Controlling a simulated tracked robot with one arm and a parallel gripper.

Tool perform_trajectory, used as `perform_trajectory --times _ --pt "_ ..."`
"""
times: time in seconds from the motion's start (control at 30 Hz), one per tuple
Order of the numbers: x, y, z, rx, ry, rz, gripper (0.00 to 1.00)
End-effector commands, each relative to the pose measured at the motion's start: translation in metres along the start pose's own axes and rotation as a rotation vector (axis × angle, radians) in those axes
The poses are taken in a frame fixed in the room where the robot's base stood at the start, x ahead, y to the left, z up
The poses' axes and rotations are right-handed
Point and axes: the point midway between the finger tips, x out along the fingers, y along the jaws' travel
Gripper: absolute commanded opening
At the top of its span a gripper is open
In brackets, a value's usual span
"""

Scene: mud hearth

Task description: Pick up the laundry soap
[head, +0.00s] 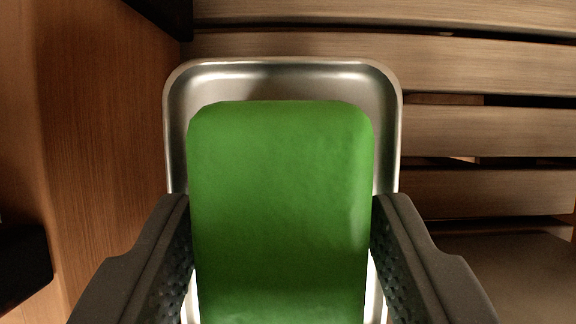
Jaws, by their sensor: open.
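The laundry soap (280,190) is a green block with rounded corners. It lies in a shallow metal tray (290,72), and its near end runs out of the bottom of the picture. My gripper (281,205) is open, with one dark finger along the left side of the soap and the other along the right side. The fingers look very close to the soap's sides; I cannot tell whether they touch it. They cover parts of the tray's side rims.
A wooden panel (105,130) stands close on the left, with dark parts at its top and lower left. Wooden slats (490,75) with gaps between them run under and to the right of the tray. The area right of the tray holds no loose objects.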

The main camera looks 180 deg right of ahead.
Motion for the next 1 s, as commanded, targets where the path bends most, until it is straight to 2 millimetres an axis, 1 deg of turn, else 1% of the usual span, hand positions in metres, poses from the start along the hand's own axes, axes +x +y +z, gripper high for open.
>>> perform_trajectory --times 0.03,0.1,0.27,0.3,0.37,0.4,0.43,0.77,0.87,1.0 --pt "0.006 0.000 0.001 0.001 -0.001 0.000 0.49" --pt "0.008 0.000 0.000 0.001 -0.001 -0.001 0.49" --pt "0.008 -0.001 0.000 0.001 0.000 -0.001 0.49" --pt "0.008 -0.001 0.000 0.000 0.000 -0.001 0.44" --pt "0.008 -0.001 0.000 0.000 0.000 -0.001 0.27" --pt "0.008 -0.001 0.000 0.000 -0.001 -0.001 0.16" --pt "0.008 -0.001 0.000 0.000 -0.001 -0.001 0.10" --pt "0.006 0.000 0.000 0.000 -0.001 -0.001 0.10" --pt "0.003 0.000 -0.002 -0.001 0.000 -0.001 0.10" --pt "-0.008 0.000 -0.006 0.000 0.000 -0.002 0.10"
